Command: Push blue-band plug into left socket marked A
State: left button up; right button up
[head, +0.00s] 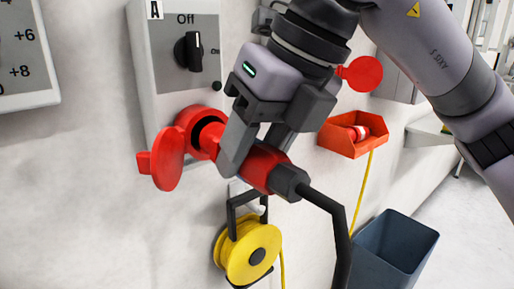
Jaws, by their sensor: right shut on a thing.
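The left socket (184,123) is a red ring on the grey switch box (168,75) marked A. Its round red lid (168,167) hangs open to the lower left. My right gripper (245,163) is shut around a red plug (265,165) with a dark grey rear end and a black cable (338,218). The plug's nose points at the socket and overlaps its mouth; how deep it sits I cannot tell. No blue band shows; the fingers cover part of the plug. The switch knob beside "Off" is black. My left gripper is not in view.
An orange wall tray (338,143) to the right holds another red plug with a whitish band (358,132). A second red lid (362,74) shows above it. A yellow cable reel (234,256) hangs below, and a dark bin (390,255) stands at lower right.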

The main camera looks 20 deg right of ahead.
jog(key=shift+w+a+p, duration=0.25)
jog(key=shift+w+a, duration=0.05)
jog(key=shift+w, duration=0.5)
jog(key=shift+w+a+p, duration=0.2)
jog(key=shift+w+a, duration=0.05)
jog(key=shift+w, duration=0.55)
dwell(1.1)
dwell(0.6)
jog(key=shift+w+a+r+p, duration=0.1)
jog(key=shift+w+a+p, duration=0.2)
jog(key=shift+w, duration=0.55)
dwell(0.8)
jog(key=o, duration=0.6)
jog(key=shift+c, duration=0.2)
jog(key=o, duration=0.8)
